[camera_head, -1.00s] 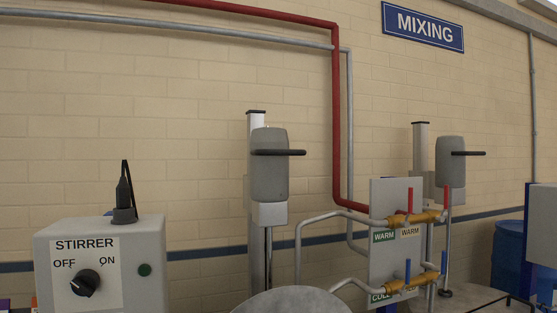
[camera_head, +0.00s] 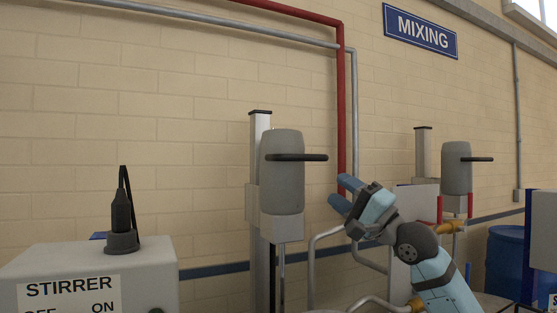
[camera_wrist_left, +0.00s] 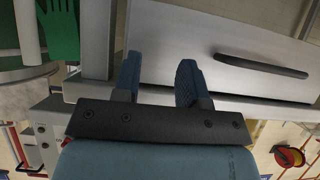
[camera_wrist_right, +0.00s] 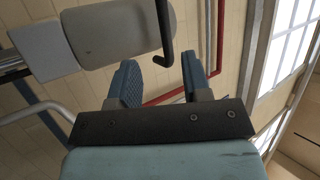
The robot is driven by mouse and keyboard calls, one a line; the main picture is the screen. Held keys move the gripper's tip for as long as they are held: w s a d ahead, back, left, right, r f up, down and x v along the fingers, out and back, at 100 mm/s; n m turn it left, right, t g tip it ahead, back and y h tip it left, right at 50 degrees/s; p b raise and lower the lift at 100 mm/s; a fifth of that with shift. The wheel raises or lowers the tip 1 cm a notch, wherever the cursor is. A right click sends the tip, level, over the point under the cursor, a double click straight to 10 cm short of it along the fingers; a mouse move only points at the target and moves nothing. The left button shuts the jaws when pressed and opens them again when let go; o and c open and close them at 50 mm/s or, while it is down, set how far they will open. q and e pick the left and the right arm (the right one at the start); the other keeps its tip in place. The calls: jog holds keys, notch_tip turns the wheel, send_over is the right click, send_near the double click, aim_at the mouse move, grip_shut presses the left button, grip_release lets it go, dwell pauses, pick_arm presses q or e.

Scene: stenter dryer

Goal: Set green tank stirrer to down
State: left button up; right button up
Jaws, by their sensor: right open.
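Two stirrer units stand on vertical rails against the wall; neither visibly shows which belongs to the green tank. The nearer grey stirrer head (camera_head: 283,180) has a black bar handle (camera_head: 300,157) pointing right. The farther stirrer head (camera_head: 456,170) is similar. My right gripper (camera_head: 343,193) is open and empty, to the right of the nearer head and slightly below its handle. In the right wrist view a grey stirrer head (camera_wrist_right: 118,32) and its black handle (camera_wrist_right: 165,30) lie beyond the fingers, apart from them. My left gripper (camera_wrist_left: 155,80) is open and empty in the left wrist view.
A grey stirrer switch box (camera_head: 85,270) stands at the lower left. Red (camera_head: 341,100) and grey pipes run along the wall. A blue barrel (camera_head: 505,262) stands at the right. The left wrist view shows a grey panel with a dark handle (camera_wrist_left: 262,66).

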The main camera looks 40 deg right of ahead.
aim_at(302, 159)
jog(key=p+x, duration=0.2)
jog(key=x, duration=0.4)
jog(key=p+x, duration=0.3)
jog(key=x, duration=0.3)
jog(key=shift+s+r, duration=0.2)
jog(key=shift+r, duration=0.15)
jog(key=shift+w+a+r, duration=0.1)
jog(key=shift+w+r, duration=0.05)
jog(key=shift+w, duration=0.35)
pick_arm(q)
jog(key=r, duration=0.1)
jog(key=s+r, duration=0.1)
jog(key=r, duration=0.1)
jog(key=s+r, duration=0.1)
jog(key=shift+s+r, duration=0.1)
jog(key=shift+r, duration=0.25)
jog(key=shift+f, duration=0.1)
pick_arm(e)
grip_shut()
pick_arm(q)
jog(key=shift+d, duration=0.25)
